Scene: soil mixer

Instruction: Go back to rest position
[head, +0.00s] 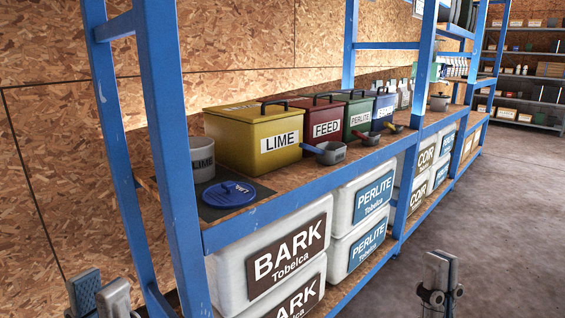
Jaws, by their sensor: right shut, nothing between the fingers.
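My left gripper (100,292) is at the bottom left edge, in front of the shelf's left end. Its two fingertips stand apart with nothing seen between them, and its lower part is cut off by the frame. My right gripper (440,270) is at the bottom right, pointing up over the floor. Its fingers are together and hold nothing. Both grippers are clear of the shelf goods.
A blue-framed shelf (174,150) runs away to the right. It bears a yellow LIME box (235,135), a FEED box (305,135), a grey cup (203,160), a blue lid (228,193) and scoops. White BARK bags (225,275) sit below. The floor (500,220) at right is clear.

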